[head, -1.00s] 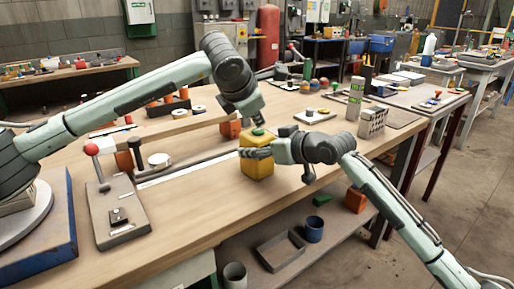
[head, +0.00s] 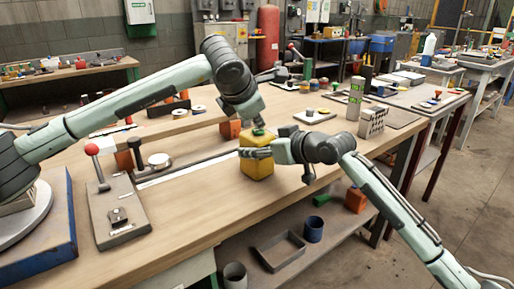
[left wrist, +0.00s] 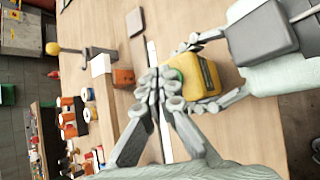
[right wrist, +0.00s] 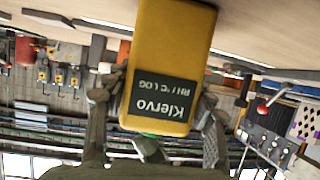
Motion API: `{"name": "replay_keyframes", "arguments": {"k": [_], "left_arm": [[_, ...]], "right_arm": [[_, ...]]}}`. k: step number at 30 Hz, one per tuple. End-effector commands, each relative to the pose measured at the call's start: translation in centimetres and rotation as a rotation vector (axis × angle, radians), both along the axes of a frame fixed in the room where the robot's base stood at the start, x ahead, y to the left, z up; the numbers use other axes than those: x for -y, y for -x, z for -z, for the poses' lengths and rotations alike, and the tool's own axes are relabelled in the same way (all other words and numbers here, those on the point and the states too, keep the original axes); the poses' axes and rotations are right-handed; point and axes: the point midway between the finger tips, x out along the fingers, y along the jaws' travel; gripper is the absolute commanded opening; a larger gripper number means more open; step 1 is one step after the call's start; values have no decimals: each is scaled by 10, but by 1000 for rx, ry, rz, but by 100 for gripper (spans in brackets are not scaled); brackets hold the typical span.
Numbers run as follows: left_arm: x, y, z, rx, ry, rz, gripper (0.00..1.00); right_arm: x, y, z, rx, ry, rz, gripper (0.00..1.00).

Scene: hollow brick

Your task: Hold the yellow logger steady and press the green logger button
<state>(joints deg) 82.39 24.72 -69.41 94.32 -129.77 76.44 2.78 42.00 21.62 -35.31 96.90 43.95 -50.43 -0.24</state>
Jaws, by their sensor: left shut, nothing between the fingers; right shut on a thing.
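The yellow logger (head: 257,166) stands on the wooden table near its front edge. It also shows in the left wrist view (left wrist: 201,80) and the right wrist view (right wrist: 170,50), where its dark label faces me. My right gripper (right wrist: 160,112) is shut on the logger, one finger on each side. The green button (left wrist: 176,76) is on the logger's top and is partly hidden by my left fingers. My left gripper (left wrist: 160,85) is shut and empty, its fingertips at the button. I cannot tell whether they touch it. In the head view the button (head: 257,131) shows just under my left gripper.
An orange block (head: 230,129) stands behind the logger. A grey plate with a red-knobbed lever (head: 118,222) lies to the left. A flat board with knobs (head: 315,115) lies behind right. The table front left of the logger is clear.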

Motion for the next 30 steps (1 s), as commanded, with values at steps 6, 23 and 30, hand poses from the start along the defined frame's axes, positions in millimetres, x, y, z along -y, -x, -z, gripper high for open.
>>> {"name": "replay_keyframes", "arguments": {"k": [6,23,30], "left_arm": [[0,0,5,0,0,0,0],[0,0,-4,1,0,-1,0],[0,0,-6,1,0,0,0]], "right_arm": [[0,0,0,0,0,0,14],[0,0,0,0,0,0,14],[0,0,0,0,0,0,14]]}}
